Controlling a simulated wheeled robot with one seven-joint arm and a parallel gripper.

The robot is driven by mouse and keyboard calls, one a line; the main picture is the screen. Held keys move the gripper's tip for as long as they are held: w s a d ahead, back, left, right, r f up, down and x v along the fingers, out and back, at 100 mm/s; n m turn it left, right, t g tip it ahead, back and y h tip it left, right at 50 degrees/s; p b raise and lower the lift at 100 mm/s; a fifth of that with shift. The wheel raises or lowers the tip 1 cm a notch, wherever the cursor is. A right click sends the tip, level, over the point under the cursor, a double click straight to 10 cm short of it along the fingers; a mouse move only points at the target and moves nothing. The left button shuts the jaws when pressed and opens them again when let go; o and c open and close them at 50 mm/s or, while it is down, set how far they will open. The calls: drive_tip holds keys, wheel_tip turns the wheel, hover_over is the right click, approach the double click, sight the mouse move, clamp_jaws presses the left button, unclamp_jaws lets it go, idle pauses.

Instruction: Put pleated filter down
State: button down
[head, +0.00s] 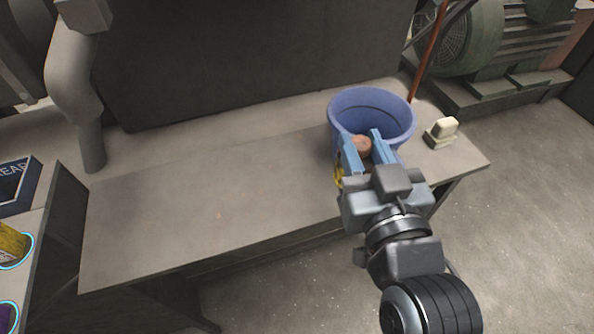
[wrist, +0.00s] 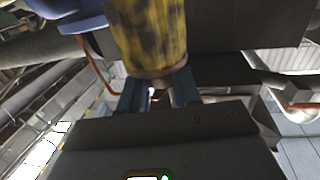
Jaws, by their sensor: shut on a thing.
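My gripper (head: 361,138) is shut on the pleated filter, whose round brown end (head: 362,146) shows between the two blue fingers in the head view. In the wrist view the filter (wrist: 148,35) is a yellow cylinder with dark blotches, its brown end between the fingers (wrist: 158,88). In the head view the gripper and filter are at the near side of a blue bucket (head: 340,103), overlapping its front wall. I cannot tell whether the filter touches the bucket or the bench. Most of the filter's body is hidden by the gripper.
The grey bench (head: 190,215) is bare to the left of the bucket. A small cream block on a dark base (head: 444,131) stands right of the bucket. A side table at the far left has a lettered dark box (head: 15,185) and a yellow cylinder (head: 12,243) in a ringed hole.

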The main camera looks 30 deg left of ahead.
drive_tip(key=shift+d+r, duration=0.2)
drive_tip(key=shift+d, duration=0.9)
hover_over(303, 193)
wheel_tip(303, 193, down, 7)
drive_tip(key=shift+f+b, duration=0.3)
drive_tip(key=shift+f, duration=1.65)
drive_tip(key=shift+f, duration=0.15)
drive_tip(key=c, duration=0.8)
unclamp_jaws()
drive_tip(key=b+v, duration=0.2)
drive_tip(key=v, duration=1)
